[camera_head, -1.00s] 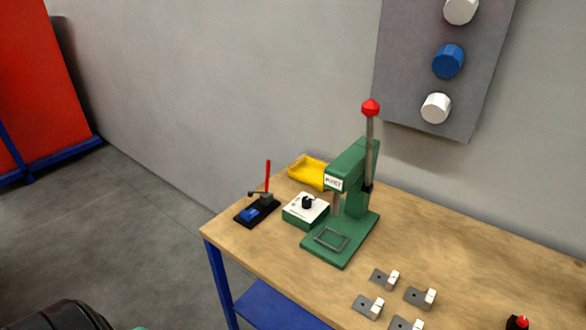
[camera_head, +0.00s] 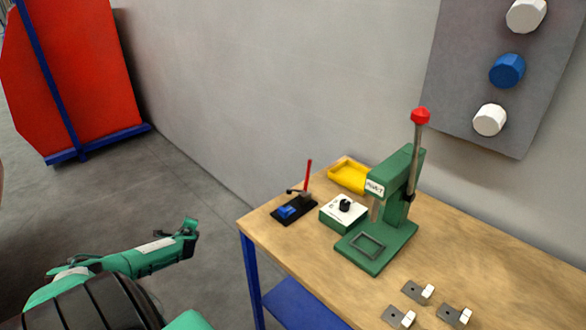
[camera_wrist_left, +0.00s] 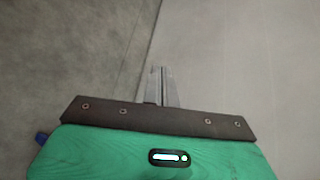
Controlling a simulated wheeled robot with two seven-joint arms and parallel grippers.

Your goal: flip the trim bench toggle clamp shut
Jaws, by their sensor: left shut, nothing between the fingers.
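The toggle clamp (camera_head: 296,207) sits near the left corner of the wooden bench (camera_head: 290,262). It has a black base, a blue block and a red handle (camera_head: 308,175) that stands nearly upright. My left gripper (camera_wrist_left: 161,72) is shut and empty in the left wrist view, with grey floor and wall beyond its fingers. In the head view my left arm comes in at lower left, over the floor and left of the bench, well apart from the clamp. My right gripper is not in view.
Right of the clamp are a white-topped green box (camera_head: 343,213), a yellow tray (camera_head: 349,175) and a green press (camera_head: 385,225) with a red-knobbed lever. Several small metal brackets (camera_head: 418,292) lie at the front. A red panel (camera_head: 75,75) stands at far left.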

